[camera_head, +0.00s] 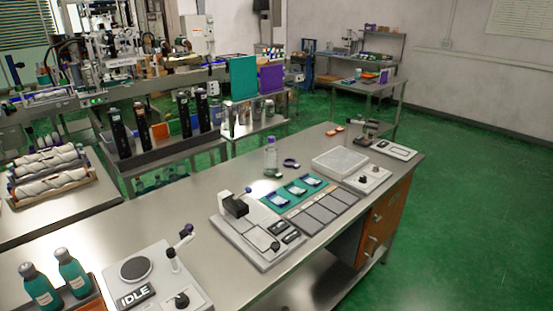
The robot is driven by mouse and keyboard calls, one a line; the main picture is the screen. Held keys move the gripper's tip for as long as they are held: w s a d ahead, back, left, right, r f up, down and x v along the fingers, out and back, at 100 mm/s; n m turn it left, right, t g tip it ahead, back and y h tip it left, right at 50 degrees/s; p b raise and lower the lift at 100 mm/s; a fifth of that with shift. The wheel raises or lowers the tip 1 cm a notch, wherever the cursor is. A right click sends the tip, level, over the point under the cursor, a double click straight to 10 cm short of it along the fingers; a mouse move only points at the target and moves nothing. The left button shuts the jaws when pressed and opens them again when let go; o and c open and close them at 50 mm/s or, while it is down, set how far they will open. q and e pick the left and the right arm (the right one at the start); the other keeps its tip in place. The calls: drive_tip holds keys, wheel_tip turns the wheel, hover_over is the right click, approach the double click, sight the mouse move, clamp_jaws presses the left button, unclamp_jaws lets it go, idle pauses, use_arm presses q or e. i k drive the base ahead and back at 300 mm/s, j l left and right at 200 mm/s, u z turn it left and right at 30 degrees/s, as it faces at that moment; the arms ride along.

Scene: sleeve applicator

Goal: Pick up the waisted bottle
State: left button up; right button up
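A clear bottle (270,158) with a purple cap stands upright on the steel workbench (196,225), behind the tray of teal pads. It looks narrower toward the top, but it is too small to tell for sure whether it has a waist. Two teal bottles with grey caps, one at the far left (40,287) and one beside it (73,271), stand upright at the bench's near left. Neither of my grippers shows in the head view.
A grey device marked IDLE (137,293) and a grey machine with a black head (262,241) stand on the bench. Bare steel lies left of the bottle.

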sight(271, 151)
drive_tip(key=i+l, duration=0.15)
drive_tip(key=l, duration=0.25)
drive_tip(key=i+l+u, duration=0.1)
drive_tip(key=l, duration=0.25)
drive_tip(key=i+l, duration=0.1)
drive_tip(key=l, duration=0.3)
drive_tip(key=i+l+u, duration=0.1)
drive_tip(key=l, duration=0.3)
